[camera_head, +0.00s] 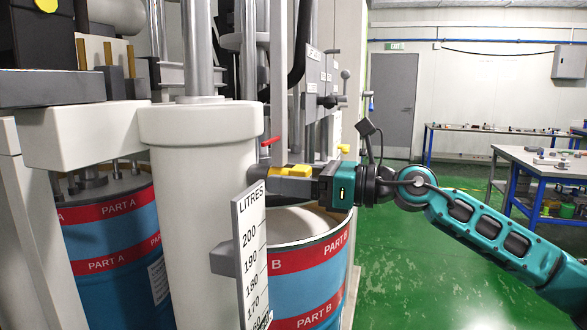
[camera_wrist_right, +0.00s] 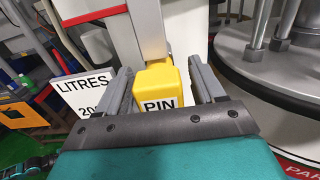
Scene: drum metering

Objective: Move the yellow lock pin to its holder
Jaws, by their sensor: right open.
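The yellow lock pin (camera_wrist_right: 157,84), a block-shaped piece with a "PIN" label, shows in the right wrist view between my right gripper's two grey fingers. It also shows in the head view (camera_head: 292,170) at the fingers, above the Part B drum. My right gripper (camera_head: 278,184) is open around it, with small gaps seen on both sides in the wrist view. The pin's lower part and its shaft are hidden. Which piece is its holder I cannot tell; another yellow piece (camera_head: 343,148) sits behind, near the machine panel. My left gripper is out of view.
The white litres scale (camera_head: 250,250) stands close to the gripper, beside a white cylinder (camera_head: 205,220). The Part B drum (camera_head: 310,265) is below, and the Part A drum (camera_head: 110,250) is at left. Green floor and workbenches (camera_head: 545,165) lie to the right.

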